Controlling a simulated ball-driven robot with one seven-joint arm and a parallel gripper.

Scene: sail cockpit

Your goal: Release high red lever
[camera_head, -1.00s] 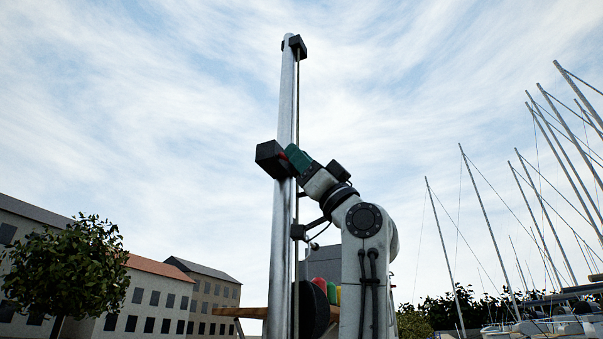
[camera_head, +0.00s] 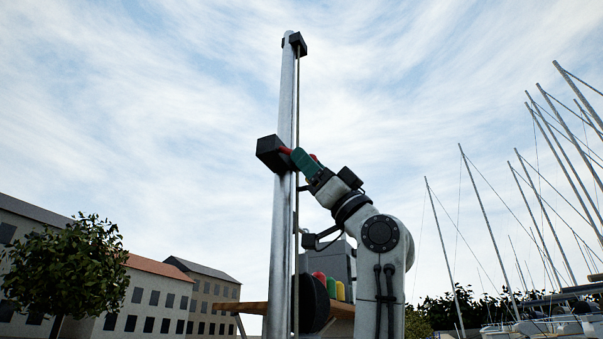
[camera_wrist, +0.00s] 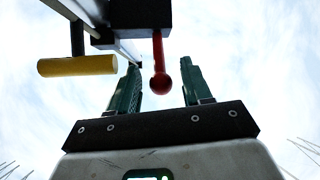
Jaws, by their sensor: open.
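The high red lever (camera_wrist: 159,77) is a red rod with a round ball knob, fixed to a black box (camera_wrist: 130,20) on the mast. In the wrist view its knob hangs between the two green fingers of my gripper (camera_wrist: 163,82), with free space on both sides. My gripper is open and holds nothing. In the head view my gripper (camera_head: 306,163) is at the right of the black box, and only small red parts of the lever (camera_head: 286,151) show beside the fingers.
The silver mast (camera_head: 281,240) stands upright beside my arm. A yellow cylinder (camera_wrist: 77,66) juts out left of the lever in the wrist view. Low down are a wooden board (camera_head: 255,308) and red, green and yellow rounded pieces (camera_head: 331,288).

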